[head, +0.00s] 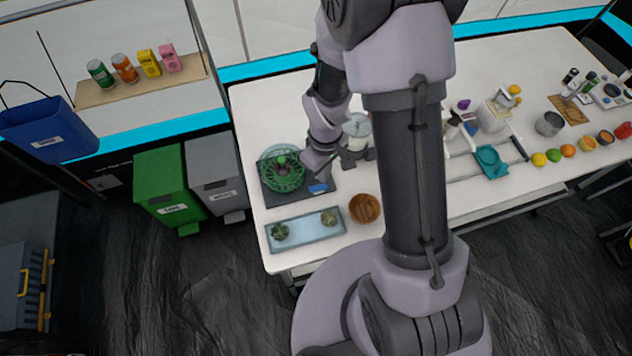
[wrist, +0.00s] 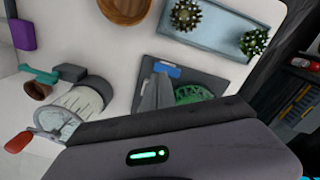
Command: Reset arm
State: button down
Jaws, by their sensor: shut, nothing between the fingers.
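My arm rises from my base at the centre of the head view, and its forearm folds down over the left part of the white table (head: 395,190). The basket stands on a dark board (head: 322,177) with a blue label, partly hidden by my housing in the wrist view.
A blue tray (head: 305,232) with two spiky plants and a wooden bowl (head: 364,208) lie near the table's front edge. A teal item (head: 490,160), a pot (head: 549,123) and several fruits stand right of my arm. Green (head: 165,185) and grey (head: 215,170) bins stand left of the table.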

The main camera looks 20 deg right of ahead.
notch_tip(320, 180, up, 3)
jog(key=shift+f+p, duration=0.2)
jog(key=shift+p, duration=0.5)
notch_tip(320, 180, up, 7)
jog(key=m+t+b, duration=0.1)
jog(key=m+b, duration=0.1)
send_over(323, 185)
jog(key=s+a+r+m+t+b, duration=0.1)
jog(key=s+r+m+t+b, duration=0.2)
jog(key=r, duration=0.6)
jog(key=s+a+r+m+t+y, duration=0.1)
jog(key=s+a+r+m+y, duration=0.1)
jog(key=s+r+m, duration=0.3)
jog(key=s+a+r, duration=0.1)
jog(key=s+r, duration=0.2)
jog(key=s, duration=0.2)
jog(key=shift+t+b, duration=0.4)
